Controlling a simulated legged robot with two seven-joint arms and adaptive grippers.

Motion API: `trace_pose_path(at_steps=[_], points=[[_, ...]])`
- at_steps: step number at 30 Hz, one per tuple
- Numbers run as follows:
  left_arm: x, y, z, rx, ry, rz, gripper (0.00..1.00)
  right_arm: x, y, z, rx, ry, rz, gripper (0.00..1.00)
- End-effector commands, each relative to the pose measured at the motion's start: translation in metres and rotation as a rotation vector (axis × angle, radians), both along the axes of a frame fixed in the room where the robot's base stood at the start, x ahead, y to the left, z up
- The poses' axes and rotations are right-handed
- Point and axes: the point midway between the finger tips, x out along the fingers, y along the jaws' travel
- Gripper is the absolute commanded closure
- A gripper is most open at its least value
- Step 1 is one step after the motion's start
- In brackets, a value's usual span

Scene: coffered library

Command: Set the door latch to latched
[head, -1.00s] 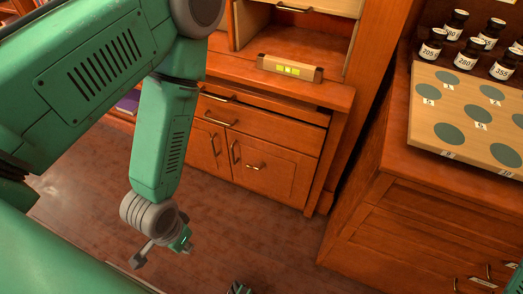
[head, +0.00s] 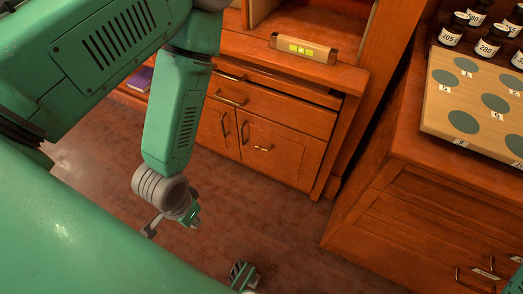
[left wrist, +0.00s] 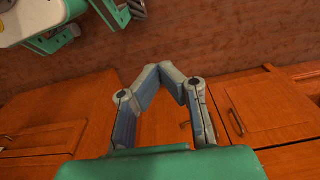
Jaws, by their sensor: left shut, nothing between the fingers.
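The wooden cabinet has two lower doors (head: 271,150) with upright pulls side by side. A green and grey part (head: 243,275) at the bottom edge of the head view looks like my right gripper, mostly cut off.
At right a wooden counter carries a board with dark round spots (head: 438,110) and several labelled dark bottles (head: 488,47). Open wooden floor (head: 100,180) lies before the cabinet.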

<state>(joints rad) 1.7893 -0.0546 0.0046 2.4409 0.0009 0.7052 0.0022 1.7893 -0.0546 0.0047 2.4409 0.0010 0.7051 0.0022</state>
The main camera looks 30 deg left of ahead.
Motion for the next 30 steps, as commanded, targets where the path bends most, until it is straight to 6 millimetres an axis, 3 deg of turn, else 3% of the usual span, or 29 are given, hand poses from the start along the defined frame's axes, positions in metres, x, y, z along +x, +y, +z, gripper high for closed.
trace_pose_path(at_steps=[6, 9, 11, 14, 18, 21, 25, 30], points=[[0.0, 0.0, 0.0, 0.0, 0.0, 0.0, 1.0, 0.0, 0.0, 0.0, 0.0, 0.0, 0.0, 0.65], [0.003, 0.001, -0.005, 0.005, -0.014, -0.012, 0.65, 0.0, 0.0, -0.002, 0.0, 0.0, 0.0, 0.65], [0.016, 0.002, -0.018, 0.02, -0.051, -0.044, 0.65, 0.0, 0.0, -0.005, 0.0, 0.0, 0.0, 0.65], [0.059, 0.006, -0.058, 0.078, -0.171, -0.163, 0.65, 0.0, 0.0, -0.018, 0.0, 0.0, 0.0, 0.65], [0.148, 0.009, -0.128, 0.263, -0.421, -0.422, 0.65, 0.0, 0.0, -0.042, 0.0, 0.0, 0.0, 0.65], [0.207, 0.002, -0.166, 0.454, -0.586, -0.604, 0.65, 0.0, 0.0, -0.059, 0.0, 0.0, 0.0, 0.65], [0.26, -0.012, -0.194, 0.732, -0.729, -0.777, 0.65, 0.0, 0.0, -0.078, 0.0, 0.0, 0.0, 0.65], [0.29, -0.031, -0.206, 1.026, -0.79, -0.879, 0.65, 0.0, 0.0, -0.093, 0.0, 0.0, 0.0, 0.65]])
